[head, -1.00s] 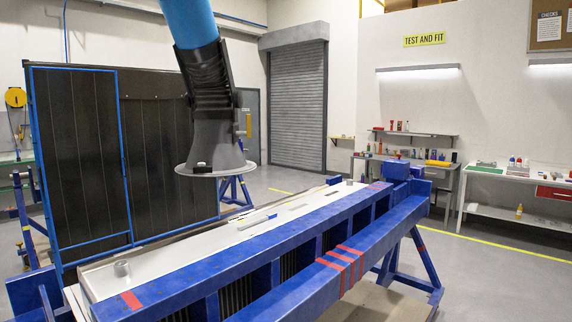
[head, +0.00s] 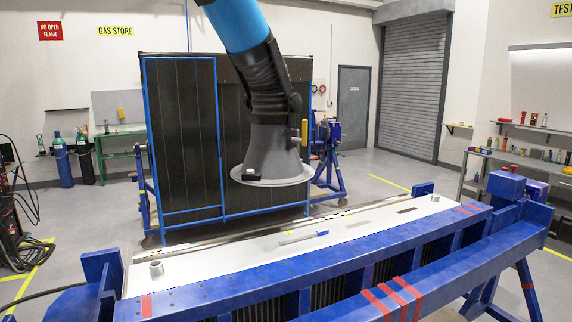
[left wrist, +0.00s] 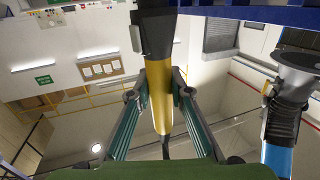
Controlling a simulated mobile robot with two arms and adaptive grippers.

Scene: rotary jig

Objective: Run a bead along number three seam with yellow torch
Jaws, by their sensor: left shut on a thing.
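My left gripper (left wrist: 160,95) is shut on the yellow torch (left wrist: 158,88), in the left wrist view. The torch has a black upper part and a dark nozzle that points down in the picture. The blue rotary jig (head: 260,284) stands in front of me in the head view, with a long pale panel (head: 230,254) along it. Three red stripes (head: 392,300) mark its near beam, two red stripes (head: 466,208) are at the far right and one red mark (head: 146,305) is at the left. Neither gripper shows in the head view. I cannot make out the seams.
A grey extraction hood (head: 273,155) on a blue hose hangs over the panel; it also shows in the left wrist view (left wrist: 290,85). A dark screen (head: 182,140) stands behind.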

